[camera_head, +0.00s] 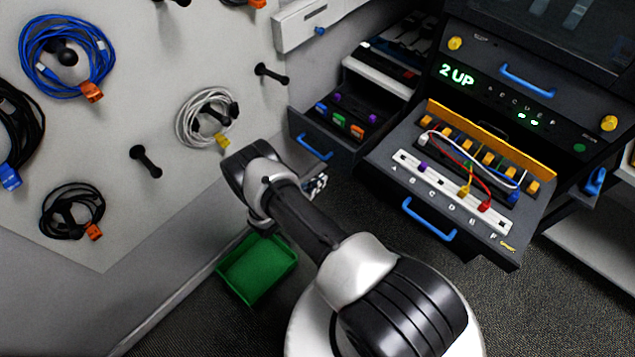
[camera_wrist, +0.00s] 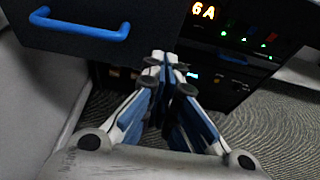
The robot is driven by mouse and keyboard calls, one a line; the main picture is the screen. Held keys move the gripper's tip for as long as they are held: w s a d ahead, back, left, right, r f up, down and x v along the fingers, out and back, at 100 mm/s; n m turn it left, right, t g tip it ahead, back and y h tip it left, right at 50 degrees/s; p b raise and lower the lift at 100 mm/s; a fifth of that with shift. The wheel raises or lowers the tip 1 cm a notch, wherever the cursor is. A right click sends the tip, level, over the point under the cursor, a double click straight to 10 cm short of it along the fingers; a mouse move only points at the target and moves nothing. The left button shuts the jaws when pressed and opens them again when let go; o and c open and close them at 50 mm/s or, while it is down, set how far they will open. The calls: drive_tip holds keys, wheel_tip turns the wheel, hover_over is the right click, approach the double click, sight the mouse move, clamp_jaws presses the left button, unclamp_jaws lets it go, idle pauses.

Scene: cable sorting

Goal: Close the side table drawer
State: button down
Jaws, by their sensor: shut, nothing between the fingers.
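The side table drawer (camera_head: 300,125) stands pulled out, left of the large console. It is dark, with a blue bar handle (camera_head: 314,148) on its front and several coloured connectors inside. In the wrist view, a dark drawer front (camera_wrist: 150,18) with a blue handle (camera_wrist: 80,28) fills the upper left. My gripper (camera_head: 320,183) is just below and in front of the drawer in the head view, partly hidden by my arm. In the wrist view my gripper (camera_wrist: 168,65) has its fingertips together with nothing between them, to the right of the handle and apart from it.
The console (camera_head: 490,95) shows "2 UP", and its own tray (camera_head: 400,205) with cables juts out right of the drawer. A green bin (camera_head: 258,268) sits on the floor below my arm. A pegboard (camera_head: 130,110) with coiled cables stands at left.

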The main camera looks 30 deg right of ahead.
sight(345, 163)
drive_tip(key=x, duration=0.3)
drive_tip(key=b+x, duration=0.1)
drive_tip(key=x, duration=0.2)
drive_tip(key=r+x, duration=0.1)
drive_tip(key=x, duration=0.3)
drive_tip(key=shift+d+b, duration=0.2)
drive_tip(key=shift+b, duration=0.15)
drive_tip(key=shift+w+d, duration=0.15)
drive_tip(key=shift+d, duration=0.1)
